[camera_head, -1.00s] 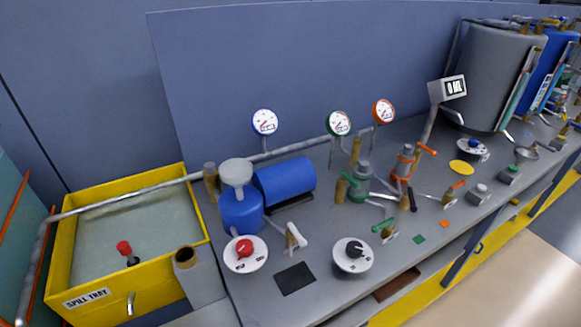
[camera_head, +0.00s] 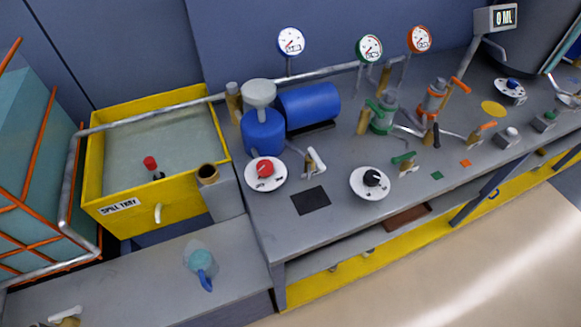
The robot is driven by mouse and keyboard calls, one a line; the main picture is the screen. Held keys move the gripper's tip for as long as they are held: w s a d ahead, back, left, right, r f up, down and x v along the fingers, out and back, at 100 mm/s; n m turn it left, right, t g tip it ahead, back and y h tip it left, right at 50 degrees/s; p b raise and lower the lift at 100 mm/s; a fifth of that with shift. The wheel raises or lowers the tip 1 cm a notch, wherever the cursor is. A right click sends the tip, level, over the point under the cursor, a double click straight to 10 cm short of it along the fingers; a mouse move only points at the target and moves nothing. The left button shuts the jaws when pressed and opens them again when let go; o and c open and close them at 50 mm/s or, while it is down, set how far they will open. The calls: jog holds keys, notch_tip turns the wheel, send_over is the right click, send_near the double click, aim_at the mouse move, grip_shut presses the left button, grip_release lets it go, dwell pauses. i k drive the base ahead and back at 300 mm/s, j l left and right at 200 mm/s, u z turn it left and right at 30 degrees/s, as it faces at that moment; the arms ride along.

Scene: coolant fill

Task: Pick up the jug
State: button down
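The jug (camera_head: 201,260) is a small, translucent teal vessel with a blue handle. It stands on the lower grey bench (camera_head: 130,275) at the bottom left, in front of the yellow spill tray. Its handle points toward the front edge of that bench. Nothing is touching the jug except the surface under it. My gripper is not in view.
The yellow spill tray (camera_head: 150,201) stands behind the jug, with a grey block and brown cup (camera_head: 208,174) nearby. The raised workbench (camera_head: 330,225) holds a blue pump (camera_head: 263,130), dials and valves. An orange-barred tank (camera_head: 30,170) is at left. Bench around the jug is clear.

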aim_at(197, 257)
jog(key=u, duration=1.1)
